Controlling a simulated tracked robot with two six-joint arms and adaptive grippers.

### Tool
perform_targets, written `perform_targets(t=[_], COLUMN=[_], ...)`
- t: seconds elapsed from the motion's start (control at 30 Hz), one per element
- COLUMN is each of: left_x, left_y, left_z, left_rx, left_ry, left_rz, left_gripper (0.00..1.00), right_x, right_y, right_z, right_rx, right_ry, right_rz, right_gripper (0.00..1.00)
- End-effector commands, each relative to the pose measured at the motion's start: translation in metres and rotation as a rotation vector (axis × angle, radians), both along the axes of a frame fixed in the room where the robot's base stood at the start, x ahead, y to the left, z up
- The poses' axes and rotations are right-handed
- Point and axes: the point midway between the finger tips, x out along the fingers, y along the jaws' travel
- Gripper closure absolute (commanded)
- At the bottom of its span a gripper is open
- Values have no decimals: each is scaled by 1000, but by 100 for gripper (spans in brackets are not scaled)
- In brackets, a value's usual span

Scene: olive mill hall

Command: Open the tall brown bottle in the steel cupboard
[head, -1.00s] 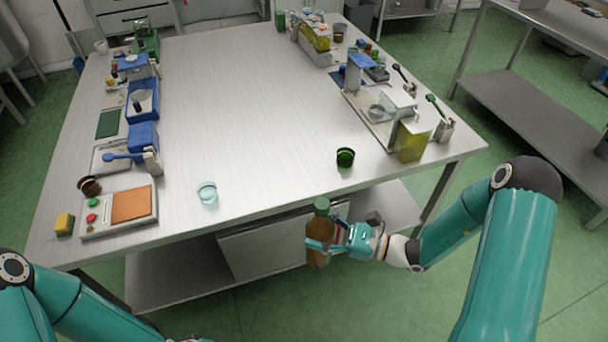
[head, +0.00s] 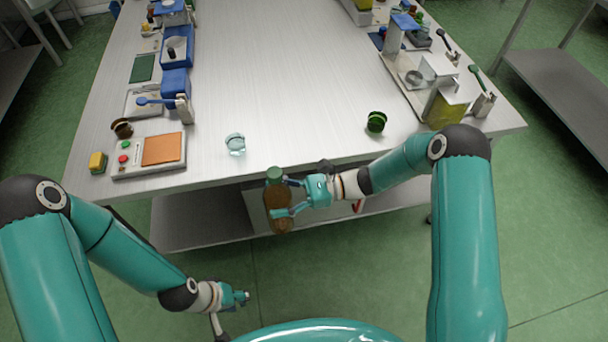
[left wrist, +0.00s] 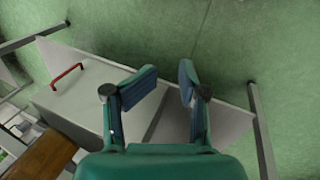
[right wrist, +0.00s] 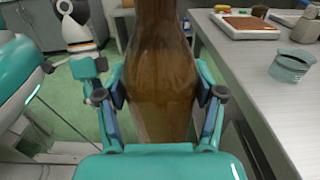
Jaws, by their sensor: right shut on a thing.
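My right gripper (head: 288,198) is shut on the tall brown bottle (head: 276,194) and holds it upright in front of the table's near edge. Its green cap (head: 274,174) is on top. In the right wrist view the bottle body (right wrist: 160,70) stands between both fingers, its top out of frame. My left gripper (head: 241,298) is lower, to the bottle's left, apart from it. In the left wrist view its fingers (left wrist: 160,88) are spread and empty. The steel cupboard (left wrist: 92,100) with a red handle (left wrist: 66,77) is below the tabletop, largely hidden in the head view.
The steel table (head: 270,70) has a clear middle. A light blue glass cup (head: 235,144) and a dark green cup (head: 376,121) stand near its front edge. A panel with an orange pad (head: 162,149) and a yellow block (head: 97,163) lie front left. Several items line the right side.

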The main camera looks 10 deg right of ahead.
Motion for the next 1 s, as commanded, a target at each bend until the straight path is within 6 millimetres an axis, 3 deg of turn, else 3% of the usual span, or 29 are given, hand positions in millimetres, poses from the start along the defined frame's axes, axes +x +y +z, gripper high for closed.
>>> perform_targets(t=[0.03, 0.1, 0.3, 0.37, 0.43, 0.67, 0.77, 1.0], left_x=[-1, -5, -33, -29, -26, 32, 69, 145], left_y=[0, 29, 25, 22, 29, 43, 43, 25], left_z=[0, 1, 4, 5, 6, 33, 60, 150], left_rx=[1, -2, -63, -98, -127, -232, -264, -276], left_ry=[-6, -3, 40, 45, 23, -81, -135, -222], left_rz=[-25, -87, -450, -513, -772, -1428, -1712, -2252], left_gripper=[46, 46, 46, 46, 46, 46, 46, 46], right_x=[0, 0, 0, 0, 0, 0, 0, 0], right_y=[1, 1, 1, 1, 1, 1, 1, 1], right_z=[2, 2, 2, 2, 3, 3, 3, 3], right_rx=[4, 4, 6, 6, 6, 6, 7, 7], right_ry=[-2, -2, -2, -2, -3, -3, -3, -3], right_rz=[5, 7, 6, 6, 5, 5, 5, 6], right_gripper=[100, 100, 100, 100, 100, 100, 100, 100])
